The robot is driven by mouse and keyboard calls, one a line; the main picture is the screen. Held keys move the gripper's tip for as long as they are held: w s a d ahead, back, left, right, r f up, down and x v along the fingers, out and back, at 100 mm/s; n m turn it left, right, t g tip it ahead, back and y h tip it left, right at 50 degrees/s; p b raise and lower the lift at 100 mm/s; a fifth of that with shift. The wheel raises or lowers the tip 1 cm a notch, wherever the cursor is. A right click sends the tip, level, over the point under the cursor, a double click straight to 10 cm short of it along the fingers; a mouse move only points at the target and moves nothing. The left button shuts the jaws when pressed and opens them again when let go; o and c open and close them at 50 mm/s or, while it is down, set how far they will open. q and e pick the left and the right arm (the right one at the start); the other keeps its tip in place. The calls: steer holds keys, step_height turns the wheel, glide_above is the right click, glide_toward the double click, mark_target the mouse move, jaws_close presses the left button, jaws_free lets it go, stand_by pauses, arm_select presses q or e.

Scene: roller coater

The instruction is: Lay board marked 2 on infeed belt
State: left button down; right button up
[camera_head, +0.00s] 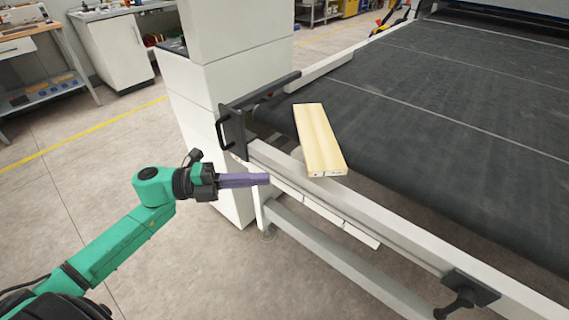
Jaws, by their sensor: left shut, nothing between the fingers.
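A pale wooden board (320,138) lies at the near left corner of the dark infeed belt (430,105). Its far part is over the belt and its near end reaches over the white side rail. Small dark marks show on its near end face, too small to read. My left gripper (267,179) is shut and empty, left of the board's near end and apart from it, beside the rail. My right gripper is not in view.
The white side rail (400,226) runs along the belt's near side, with a dark clamp (467,292) at the lower right. A black handle bracket (232,132) and a white machine column (238,70) stand left of the board. Workbenches are at the back left. Floor at the left is clear.

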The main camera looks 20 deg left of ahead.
mark_target(307, 167)
arm_select(q)
steer(key=w+d, duration=0.2)
steer(key=w+d+p, duration=0.1)
steer(key=w+d, duration=0.2)
steer(key=shift+w+d, duration=0.15)
steer(key=shift+d, duration=0.15)
steer(key=shift+w+d+f, duration=0.15)
steer(key=shift+w, duration=0.3)
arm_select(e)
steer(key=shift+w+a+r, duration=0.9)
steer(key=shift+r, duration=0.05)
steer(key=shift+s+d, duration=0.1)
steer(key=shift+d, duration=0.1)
